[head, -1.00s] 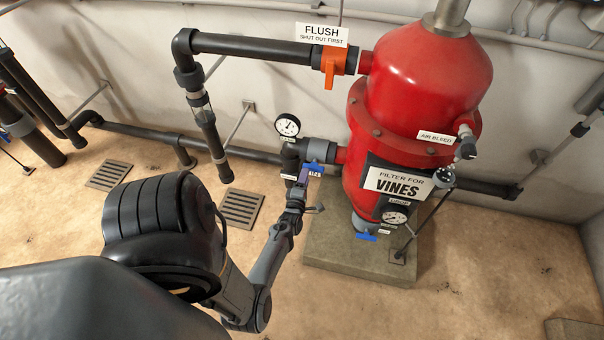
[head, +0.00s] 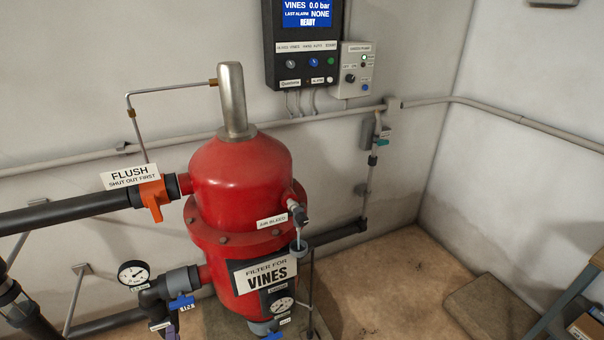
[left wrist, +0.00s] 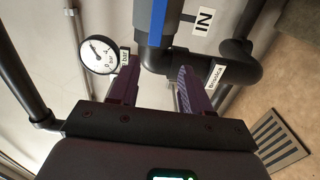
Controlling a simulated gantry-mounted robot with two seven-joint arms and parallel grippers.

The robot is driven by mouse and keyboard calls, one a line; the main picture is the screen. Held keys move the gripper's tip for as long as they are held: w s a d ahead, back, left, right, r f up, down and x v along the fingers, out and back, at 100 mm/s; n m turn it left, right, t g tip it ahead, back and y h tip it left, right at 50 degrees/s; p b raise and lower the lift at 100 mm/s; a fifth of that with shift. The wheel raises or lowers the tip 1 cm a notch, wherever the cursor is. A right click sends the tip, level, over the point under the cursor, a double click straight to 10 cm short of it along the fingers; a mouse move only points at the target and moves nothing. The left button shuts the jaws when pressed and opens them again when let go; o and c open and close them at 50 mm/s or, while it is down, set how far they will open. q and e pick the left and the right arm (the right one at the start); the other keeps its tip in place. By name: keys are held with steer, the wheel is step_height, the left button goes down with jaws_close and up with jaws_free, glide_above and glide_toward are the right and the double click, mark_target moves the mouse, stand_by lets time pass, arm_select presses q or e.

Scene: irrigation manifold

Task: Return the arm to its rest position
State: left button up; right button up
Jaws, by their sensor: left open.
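My left gripper (left wrist: 158,92) is open. Its two purple fingers stand apart in the left wrist view, with a grey fitting bearing a blue strip (left wrist: 158,18) ahead of the gap between them. I cannot tell whether the fingers touch anything. In the head view only a small purple part of this gripper (head: 172,332) shows at the bottom edge, just below the blue inlet valve handle (head: 181,302). My right gripper is in neither view.
The red filter tank (head: 238,190) stands right of the inlet pipework. A dial gauge (head: 132,273) is close to the gripper and also shows in the left wrist view (left wrist: 98,54). An orange flush valve (head: 154,196) is above. A control panel (head: 305,45) hangs behind.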

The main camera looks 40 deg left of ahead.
arm_select(q)
steer(key=w+d+r+m+t+h, duration=0.7)
steer(key=w+r+m+h, duration=0.1)
steer(key=w+r+m, duration=0.35)
steer(key=w+d+m+g+h, duration=0.1)
steer(key=w+d+m+h, duration=0.25)
steer(key=d+m, duration=0.65)
steer(key=s+d+r+m+g+h, duration=0.2)
steer(key=s+d+m+g, duration=0.15)
steer(key=d, duration=0.75)
steer(key=s+d+r+m+g+h, duration=0.2)
steer(key=s+d+h, duration=0.15)
steer(key=d, duration=0.75)
steer(key=s+m+g+y, duration=0.1)
steer(key=s+m+g, duration=0.4)
steer(key=s, duration=0.3)
step_height(320, 180, up, 35)
steer(key=p, duration=3.5)
steer(key=shift+d, duration=0.45)
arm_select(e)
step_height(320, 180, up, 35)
